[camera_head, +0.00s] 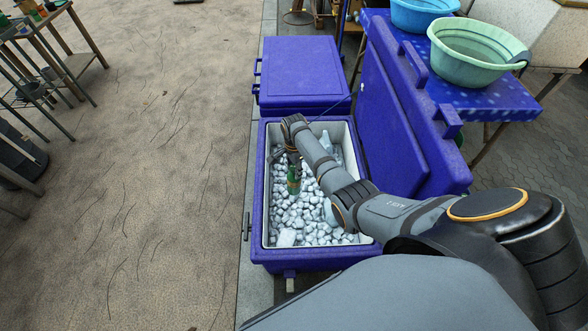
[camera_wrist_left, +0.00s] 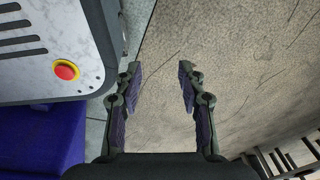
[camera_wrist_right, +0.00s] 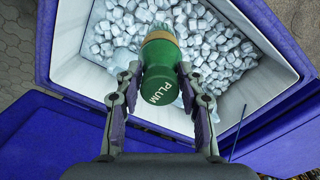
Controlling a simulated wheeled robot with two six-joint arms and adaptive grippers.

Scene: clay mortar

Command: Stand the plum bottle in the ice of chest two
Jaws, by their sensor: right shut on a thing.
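The plum bottle (camera_wrist_right: 160,75) is green with a tan band and the word PLUM on it. My right gripper (camera_wrist_right: 160,88) is shut on the bottle, with one finger at each side. In the head view the bottle (camera_head: 294,180) is inside an open blue chest (camera_head: 258,215) with a white lining, among the ice (camera_head: 310,210). Its lower end is at the ice; I cannot tell how deep it sits. In the head view my right gripper (camera_head: 292,156) is partly hidden by its wrist. My left gripper (camera_wrist_left: 158,88) is open and empty over the floor. No chest number is readable.
A closed blue chest (camera_head: 303,70) stands behind the open one. The open lid (camera_head: 405,110) rises at its right. A blue table (camera_head: 490,90) holds a green basin (camera_head: 468,65) and a blue basin (camera_head: 420,12).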

